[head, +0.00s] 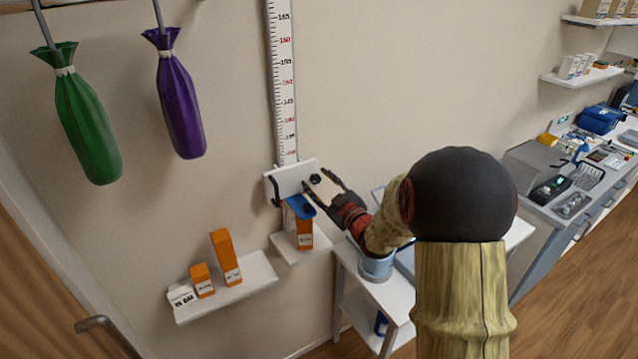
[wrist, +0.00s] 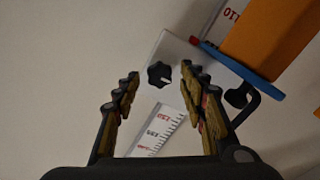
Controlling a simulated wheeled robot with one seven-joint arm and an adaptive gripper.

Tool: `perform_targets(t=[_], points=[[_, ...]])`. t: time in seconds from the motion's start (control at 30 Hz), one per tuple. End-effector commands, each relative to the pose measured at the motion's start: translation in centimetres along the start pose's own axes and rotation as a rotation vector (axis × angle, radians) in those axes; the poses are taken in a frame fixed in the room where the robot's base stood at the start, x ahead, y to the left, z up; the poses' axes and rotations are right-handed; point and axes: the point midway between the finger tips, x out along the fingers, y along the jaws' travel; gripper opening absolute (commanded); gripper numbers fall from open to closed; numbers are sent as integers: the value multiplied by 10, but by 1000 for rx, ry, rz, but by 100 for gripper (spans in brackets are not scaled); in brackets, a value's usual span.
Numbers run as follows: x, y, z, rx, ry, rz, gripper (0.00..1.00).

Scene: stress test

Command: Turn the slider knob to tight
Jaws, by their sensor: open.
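The slider is a white block (head: 284,184) on the wall ruler (head: 283,85), with a black lobed knob (head: 315,179) on its face. In the wrist view the knob (wrist: 159,74) shows a small white mark pointing right, and the white slider plate (wrist: 172,48) lies behind it. No readable "tight" label shows. My gripper (head: 318,178) is open at the slider. In the wrist view its two fingers (wrist: 160,72) appear on either side of the knob, with a gap on the left and the right finger closer. I cannot tell whether the fingertips reach the knob's depth.
A black hook (wrist: 241,97) sits near my right finger. A white table (head: 345,262) stands below; green (head: 87,125) and purple (head: 180,105) bags hang left.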

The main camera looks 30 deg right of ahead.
Motion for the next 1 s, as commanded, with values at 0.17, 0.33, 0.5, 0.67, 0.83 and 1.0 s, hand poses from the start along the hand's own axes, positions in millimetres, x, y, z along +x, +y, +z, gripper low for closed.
perform_targets(t=[0.17, 0.33, 0.5, 0.67, 0.83, 1.0], points=[[0, 0, 0, 0, 0, 0, 38], [0, 0, 0, 0, -1, 0, 28], [0, 0, 0, 0, -1, 0, 18], [0, 0, 0, 0, -1, 0, 9], [0, 0, 0, 0, -1, 0, 0], [0, 0, 0, 7, -1, 0, 0]])
